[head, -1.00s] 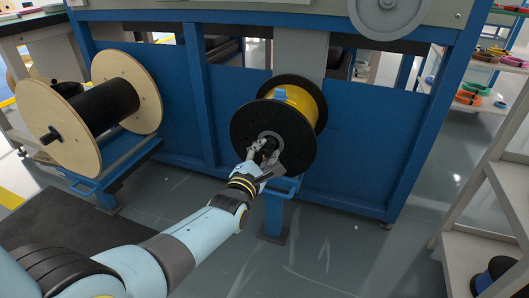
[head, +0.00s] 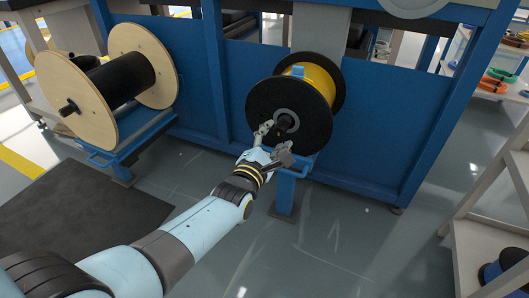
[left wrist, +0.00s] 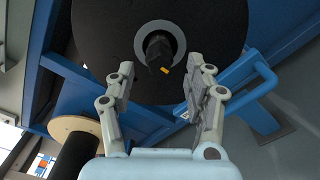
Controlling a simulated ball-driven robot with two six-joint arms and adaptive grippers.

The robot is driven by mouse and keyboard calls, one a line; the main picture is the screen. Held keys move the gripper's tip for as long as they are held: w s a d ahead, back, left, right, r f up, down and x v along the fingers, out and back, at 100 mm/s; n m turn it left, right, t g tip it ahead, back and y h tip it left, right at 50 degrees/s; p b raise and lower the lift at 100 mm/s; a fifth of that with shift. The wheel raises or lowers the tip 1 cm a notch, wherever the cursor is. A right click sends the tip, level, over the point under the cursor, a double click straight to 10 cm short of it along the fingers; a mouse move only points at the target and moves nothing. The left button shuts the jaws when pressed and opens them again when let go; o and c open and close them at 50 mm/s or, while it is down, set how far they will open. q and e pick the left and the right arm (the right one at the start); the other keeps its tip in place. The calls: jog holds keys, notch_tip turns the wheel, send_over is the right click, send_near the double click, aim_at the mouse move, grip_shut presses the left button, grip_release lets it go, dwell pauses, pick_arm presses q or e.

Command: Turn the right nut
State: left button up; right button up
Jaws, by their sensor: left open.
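The right nut is dark and sits on the hub at the centre of the black spool (head: 262,100) with yellow cable, at the picture's middle right in the head view. In the left wrist view the nut (left wrist: 157,48) sticks out of a grey ring (left wrist: 176,34) and has a small orange mark beside it. My left gripper (head: 273,139) is open in front of and slightly below the nut. In the left wrist view its two fingers (left wrist: 161,68) stand apart, with the nut ahead between and just beyond their tips; nothing is held. My right gripper is not in view.
A wooden-flanged spool (head: 80,95) with black cable stands on a blue stand at the left. A blue frame panel (head: 385,135) is behind the black spool. A blue bar handle (left wrist: 262,76) is close to the right finger. A shelf (head: 485,250) stands at the lower right.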

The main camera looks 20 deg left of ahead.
pick_arm(q)
jog(key=s, duration=0.8)
jog(key=shift+s, duration=0.2)
jog(key=shift+a, duration=0.15)
